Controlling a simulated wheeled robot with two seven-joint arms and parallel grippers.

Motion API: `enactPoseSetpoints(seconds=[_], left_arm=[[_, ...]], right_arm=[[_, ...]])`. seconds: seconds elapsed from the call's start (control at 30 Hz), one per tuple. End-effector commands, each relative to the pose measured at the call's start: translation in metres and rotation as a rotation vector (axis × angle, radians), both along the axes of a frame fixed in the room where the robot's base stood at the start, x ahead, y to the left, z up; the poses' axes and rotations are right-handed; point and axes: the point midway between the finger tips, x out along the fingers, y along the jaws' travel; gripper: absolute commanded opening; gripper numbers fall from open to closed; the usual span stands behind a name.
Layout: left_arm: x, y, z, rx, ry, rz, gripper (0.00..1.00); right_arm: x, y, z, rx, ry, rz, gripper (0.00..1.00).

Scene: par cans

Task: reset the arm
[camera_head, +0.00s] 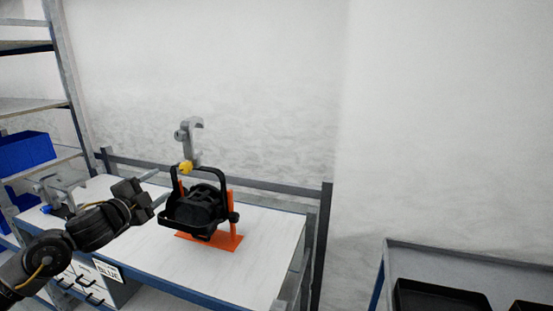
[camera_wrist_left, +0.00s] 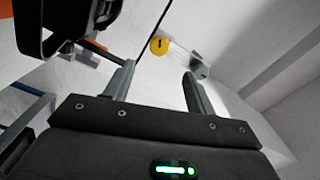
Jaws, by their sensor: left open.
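My left arm comes in from the left in the head view. My left gripper (camera_head: 156,187) is open and empty, just left of a black par can (camera_head: 198,210). The par can sits on an orange stand (camera_head: 222,241) on the white table. A grey hook clamp (camera_head: 190,138) with a yellow knob (camera_head: 185,168) rises above the can. In the left wrist view, my left gripper's two fingers (camera_wrist_left: 156,90) are spread apart. The yellow knob (camera_wrist_left: 159,45) shows beyond them, and the black can's edge (camera_wrist_left: 65,25) is at upper left. My right gripper is not in view.
The white table (camera_head: 265,232) has a dark rail behind it. Shelving with blue bins (camera_head: 25,153) stands at far left. A grey cart (camera_head: 430,260) with black trays (camera_head: 440,298) is at lower right. A drawer unit labelled BLUE (camera_head: 108,270) is below.

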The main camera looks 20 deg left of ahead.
Motion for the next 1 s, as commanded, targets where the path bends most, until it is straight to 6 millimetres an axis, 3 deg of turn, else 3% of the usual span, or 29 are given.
enactPoseSetpoints(seconds=[0.13, 0.23, 0.37, 0.5, 0.63, 0.8, 1.0], left_arm=[[-0.002, -0.002, -0.013, -0.02, 0.017, 0.011, 0.56], [-0.008, -0.009, -0.05, -0.084, 0.072, 0.047, 0.56], [-0.034, -0.03, -0.133, -0.231, 0.208, 0.141, 0.56], [-0.084, -0.072, -0.227, -0.416, 0.402, 0.268, 0.56], [-0.141, -0.122, -0.294, -0.577, 0.594, 0.382, 0.56], [-0.204, -0.177, -0.34, -0.724, 0.793, 0.49, 0.56], [-0.26, -0.229, -0.363, -0.847, 0.973, 0.576, 0.56]], right_arm=[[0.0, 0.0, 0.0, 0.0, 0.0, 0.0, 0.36], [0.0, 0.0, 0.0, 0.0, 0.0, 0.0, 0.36], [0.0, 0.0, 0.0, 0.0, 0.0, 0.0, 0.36], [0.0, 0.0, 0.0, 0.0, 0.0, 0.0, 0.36], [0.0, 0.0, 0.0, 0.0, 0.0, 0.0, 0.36], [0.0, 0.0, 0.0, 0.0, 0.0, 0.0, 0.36], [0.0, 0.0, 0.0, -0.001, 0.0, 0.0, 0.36]])
